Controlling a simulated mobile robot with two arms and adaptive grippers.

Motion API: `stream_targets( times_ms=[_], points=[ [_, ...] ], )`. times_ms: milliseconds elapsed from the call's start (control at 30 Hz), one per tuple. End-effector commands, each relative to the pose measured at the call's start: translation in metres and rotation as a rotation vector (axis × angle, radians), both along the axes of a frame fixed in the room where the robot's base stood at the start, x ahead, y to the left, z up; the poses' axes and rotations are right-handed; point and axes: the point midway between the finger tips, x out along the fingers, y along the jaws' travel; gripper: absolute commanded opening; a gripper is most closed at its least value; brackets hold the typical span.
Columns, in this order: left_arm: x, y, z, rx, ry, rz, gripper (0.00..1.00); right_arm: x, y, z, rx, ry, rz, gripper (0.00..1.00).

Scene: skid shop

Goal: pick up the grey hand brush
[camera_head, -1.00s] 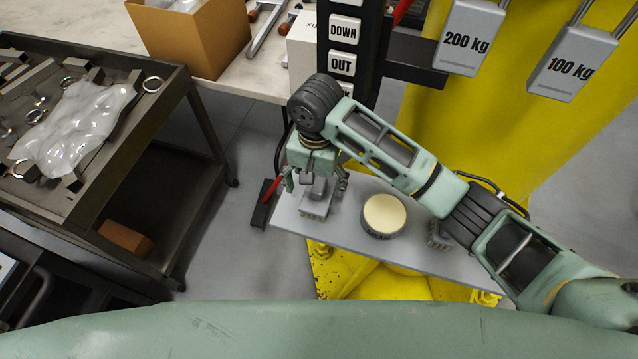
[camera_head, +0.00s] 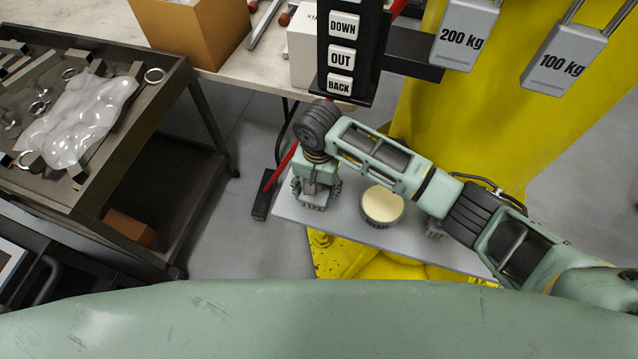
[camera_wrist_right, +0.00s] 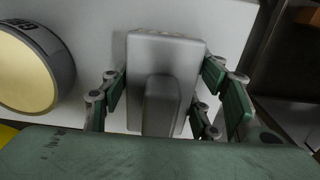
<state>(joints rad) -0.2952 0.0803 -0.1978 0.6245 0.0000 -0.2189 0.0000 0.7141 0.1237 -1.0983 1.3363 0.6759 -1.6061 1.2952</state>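The grey hand brush (camera_head: 313,202) sits at the left end of a grey shelf plate (camera_head: 345,224), mostly hidden under my right gripper (camera_head: 316,192) in the head view. In the right wrist view the brush (camera_wrist_right: 183,52) shows its flat grey top and a raised grip. The fingers of my right gripper (camera_wrist_right: 163,92) are spread on either side of it, with narrow gaps to its sides. Whether any finger touches lower down is not clear. My left gripper is not in view.
A round tin (camera_head: 382,207) with a cream top stands right of the brush. Another bristled object (camera_head: 434,229) is partly hidden by my right arm. A red-handled tool (camera_head: 264,196) stands off the plate's left end. A button panel (camera_head: 341,56) hangs behind my gripper.

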Motion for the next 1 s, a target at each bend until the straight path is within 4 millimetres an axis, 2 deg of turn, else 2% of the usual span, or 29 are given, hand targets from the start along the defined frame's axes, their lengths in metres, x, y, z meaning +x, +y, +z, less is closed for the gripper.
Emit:
stream_targets(
  times_ms=[33,333,567,733,833,933,1000],
  points=[
    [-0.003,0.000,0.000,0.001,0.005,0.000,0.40,0.000,0.000,0.000,0.000,0.000,0.000,0.49],
    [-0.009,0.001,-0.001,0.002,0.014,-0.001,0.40,0.000,0.000,0.000,0.000,0.000,0.000,0.23],
    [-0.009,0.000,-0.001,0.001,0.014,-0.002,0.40,0.000,0.000,0.001,0.001,-0.001,0.000,0.23],
    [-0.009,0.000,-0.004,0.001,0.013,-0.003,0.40,0.001,0.001,0.009,0.003,-0.002,0.000,0.23],
    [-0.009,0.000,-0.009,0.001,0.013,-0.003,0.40,0.001,0.001,0.021,0.003,-0.004,0.001,0.23],
    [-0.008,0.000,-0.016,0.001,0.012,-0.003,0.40,0.002,0.002,0.041,0.005,-0.006,0.002,0.23],
    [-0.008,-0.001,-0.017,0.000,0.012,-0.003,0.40,-0.003,-0.015,0.048,0.001,-0.003,-0.002,0.23]
  ],
)
